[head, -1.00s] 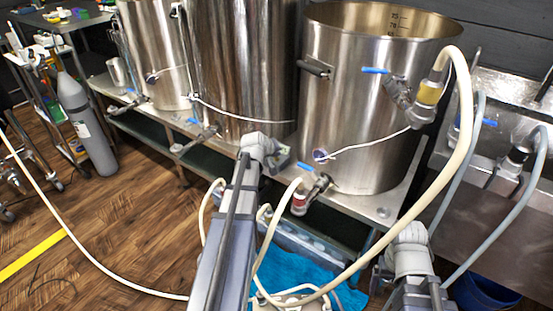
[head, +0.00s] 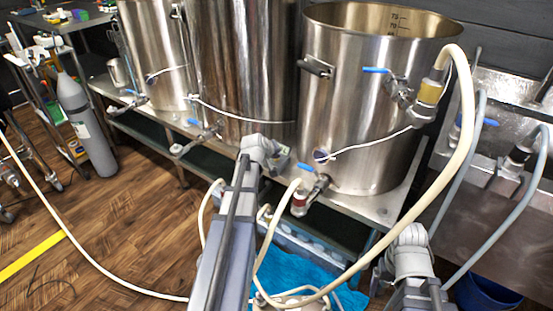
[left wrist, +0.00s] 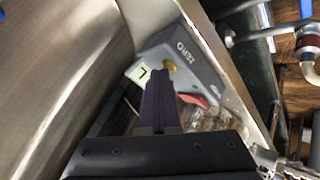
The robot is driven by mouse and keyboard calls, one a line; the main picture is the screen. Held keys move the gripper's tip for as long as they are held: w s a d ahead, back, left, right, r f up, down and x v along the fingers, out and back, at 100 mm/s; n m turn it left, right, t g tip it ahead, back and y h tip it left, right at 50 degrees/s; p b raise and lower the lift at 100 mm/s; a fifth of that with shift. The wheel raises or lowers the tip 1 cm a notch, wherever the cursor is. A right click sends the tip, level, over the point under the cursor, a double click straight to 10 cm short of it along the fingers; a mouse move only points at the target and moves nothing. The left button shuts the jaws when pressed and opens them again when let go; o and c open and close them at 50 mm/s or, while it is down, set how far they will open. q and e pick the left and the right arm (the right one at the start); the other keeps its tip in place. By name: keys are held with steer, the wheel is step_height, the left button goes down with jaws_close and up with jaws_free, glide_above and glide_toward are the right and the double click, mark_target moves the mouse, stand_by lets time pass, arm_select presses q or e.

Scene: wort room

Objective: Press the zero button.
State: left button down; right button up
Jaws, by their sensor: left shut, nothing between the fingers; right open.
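The zero button is a small round yellow button (left wrist: 170,66) on a grey box (left wrist: 184,50), beside the word ZERO in the left wrist view. A small lit display (left wrist: 139,73) and a red switch (left wrist: 193,100) are on the same box. My left gripper (left wrist: 159,78) is shut and empty. Its fingertips are at the button's near edge in the picture; I cannot tell whether they touch it. In the head view my left wrist (head: 262,150) is in front of the middle kettle's base and hides most of the box. My right arm (head: 411,250) shows, but its fingers are hidden.
A large steel kettle (head: 370,130) and a middle kettle (head: 243,70) stand on the bench close to my left gripper. A valve (head: 315,190) with a red fitting and a cream hose (head: 462,130) are nearby. Open floor (head: 110,220) lies to the left.

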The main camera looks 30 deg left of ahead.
arm_select(q)
steer(key=shift+r+p, duration=0.75)
steer(key=shift+r, duration=0.05)
step_height(320, 180, up, 5)
steer(key=p, duration=0.5)
stand_by(0.7)
